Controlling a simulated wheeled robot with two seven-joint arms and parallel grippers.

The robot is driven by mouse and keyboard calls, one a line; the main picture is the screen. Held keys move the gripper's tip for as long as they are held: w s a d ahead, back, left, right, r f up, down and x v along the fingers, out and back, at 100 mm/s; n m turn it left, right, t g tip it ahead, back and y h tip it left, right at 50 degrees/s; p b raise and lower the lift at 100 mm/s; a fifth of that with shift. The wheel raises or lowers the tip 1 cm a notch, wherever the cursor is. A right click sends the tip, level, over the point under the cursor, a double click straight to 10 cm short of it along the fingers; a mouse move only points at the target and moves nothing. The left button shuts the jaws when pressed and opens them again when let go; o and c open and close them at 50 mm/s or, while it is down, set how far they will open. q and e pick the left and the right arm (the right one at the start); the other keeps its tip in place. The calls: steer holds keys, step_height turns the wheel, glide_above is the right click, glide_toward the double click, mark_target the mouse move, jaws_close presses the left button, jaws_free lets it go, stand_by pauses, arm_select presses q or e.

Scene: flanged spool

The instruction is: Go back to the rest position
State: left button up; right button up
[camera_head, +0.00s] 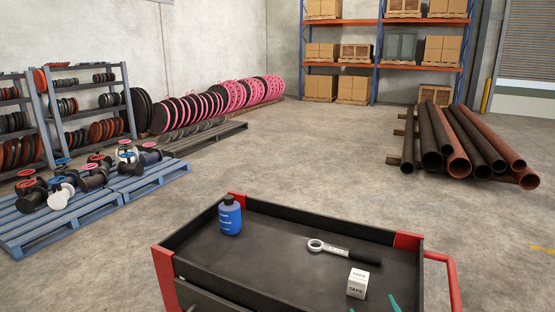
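Neither my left gripper nor my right gripper shows in the head view, and no part of my arms can be made out for sure. A black and red tool cart (268,262) stands close in front, cut off by the bottom edge. On its tray are a blue bottle (230,217) at the left, a grey ring-ended wrench with a dark handle (343,251) in the middle, and a white box marked TAPE (357,284) at the right. Small green pieces (394,304) show at the bottom edge, too cut off to identify.
Blue pallets (100,207) with several valves lie at the left, before racks of discs (90,105). Pink and black flanges (215,99) line the wall. Pipes (478,140) lie at the right. Shelving (372,50) with boxes stands behind. The middle floor is clear.

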steer(key=s+d+f+m+g+h, duration=0.2)
steer(key=s+d+f+m+g, duration=0.1)
steer(key=s+f+g, duration=0.7)
steer(key=s+a+f+g+y, duration=0.1)
steer(key=s+f+g, duration=0.1)
steer(key=s+f, duration=0.35)
steer(key=s+f+g+y, duration=0.1)
steer(key=s+f+g, duration=0.15)
steer(key=s, duration=0.65)
step_height(320, 180, down, 27)
steer(key=s+g, duration=0.2)
steer(key=s+d+f, duration=0.2)
steer(key=s+f, duration=1.3)
steer(key=shift+s+d+g, duration=0.25)
steer(key=shift+s+g, duration=0.1)
